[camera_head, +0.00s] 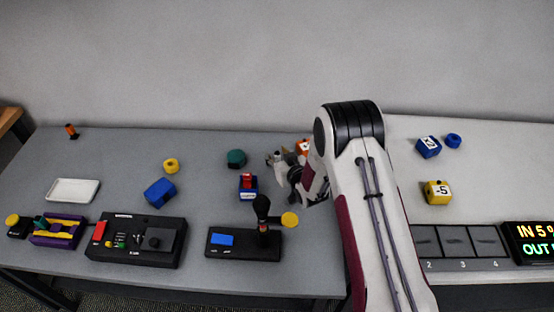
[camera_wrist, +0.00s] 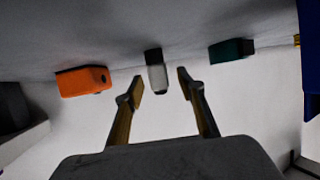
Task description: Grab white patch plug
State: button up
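The white patch plug (camera_wrist: 156,76) has a pale body and a dark end in the wrist view. It stands ahead of my gripper (camera_wrist: 160,83), lined up with the gap between the fingertips. Both fingers are apart, with clear space on each side of the plug, and neither visibly touches it. In the head view my gripper (camera_head: 280,160) is low over the back of the grey table, and the plug is hard to tell apart from it there.
A blue block with a red top (camera_head: 248,186) stands close to my gripper. Black devices (camera_head: 136,240) line the front edge.

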aim_at(277, 152)
grip_shut()
jog(key=shift+r, duration=0.1)
jog(key=shift+r, duration=4.95)
